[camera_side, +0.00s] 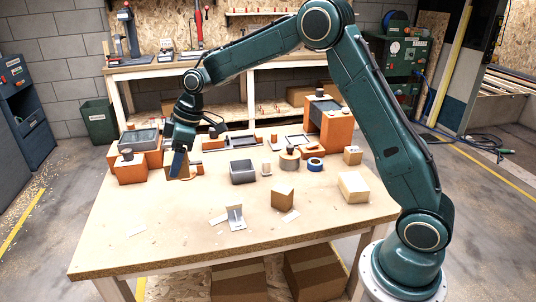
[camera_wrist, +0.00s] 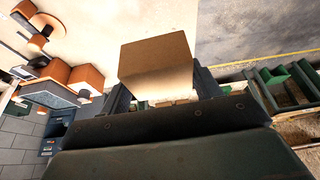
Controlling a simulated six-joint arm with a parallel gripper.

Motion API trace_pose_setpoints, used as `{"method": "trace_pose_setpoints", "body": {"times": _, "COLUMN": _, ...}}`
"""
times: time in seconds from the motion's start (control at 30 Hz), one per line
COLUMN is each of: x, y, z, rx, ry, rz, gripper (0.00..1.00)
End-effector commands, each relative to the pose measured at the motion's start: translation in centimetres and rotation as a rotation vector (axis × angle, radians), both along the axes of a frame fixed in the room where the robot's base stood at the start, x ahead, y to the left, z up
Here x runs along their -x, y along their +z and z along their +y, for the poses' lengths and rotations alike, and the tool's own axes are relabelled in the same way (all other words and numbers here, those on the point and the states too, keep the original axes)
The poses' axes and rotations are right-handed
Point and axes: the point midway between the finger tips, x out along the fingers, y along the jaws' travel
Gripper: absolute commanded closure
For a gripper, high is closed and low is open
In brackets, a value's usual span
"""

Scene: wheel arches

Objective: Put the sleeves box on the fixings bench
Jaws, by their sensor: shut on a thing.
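My gripper (camera_side: 179,166) is shut on a plain brown cardboard box (camera_wrist: 157,62), low over the left rear of the table. The box fills the middle of the wrist view. In the side view the box (camera_side: 170,172) is partly hidden by a finger, and I cannot tell if it touches the table. No label is readable, so I cannot tell if it is the sleeves box. Orange miniature benches stand at the left (camera_side: 131,172), the rear centre (camera_side: 215,143) and the right rear (camera_side: 333,130). I cannot tell which is the fixings bench.
A dark grey bin (camera_side: 243,173), a blue tape roll (camera_side: 315,164) and a round tan piece (camera_side: 289,160) stand mid-table. A metal bracket (camera_side: 235,216) is at the front. The front left is mostly clear.

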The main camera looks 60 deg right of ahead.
Motion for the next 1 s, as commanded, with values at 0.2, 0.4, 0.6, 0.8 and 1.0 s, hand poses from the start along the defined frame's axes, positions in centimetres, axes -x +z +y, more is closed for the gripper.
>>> {"method": "trace_pose_setpoints", "body": {"times": 0.2, "x": 1.3, "y": -1.5, "z": -0.2, "rx": 0.001, "ry": -0.143, "rz": 0.002, "gripper": 0.6}}
{"method": "trace_pose_setpoints", "body": {"times": 0.4, "x": 3.4, "y": -3.7, "z": -0.9, "rx": 0.001, "ry": -0.339, "rz": 0.002, "gripper": 0.6}}
{"method": "trace_pose_setpoints", "body": {"times": 0.6, "x": 6.1, "y": -5.8, "z": -2.3, "rx": 0.002, "ry": -0.547, "rz": 0.001, "gripper": 0.6}}
{"method": "trace_pose_setpoints", "body": {"times": 0.8, "x": 8.9, "y": -7.4, "z": -3.8, "rx": 0.003, "ry": -0.714, "rz": 0.001, "gripper": 0.6}}
{"method": "trace_pose_setpoints", "body": {"times": 1.0, "x": 10.5, "y": -8.1, "z": -4.7, "rx": 0.001, "ry": -0.8, "rz": 0.0, "gripper": 0.6}}
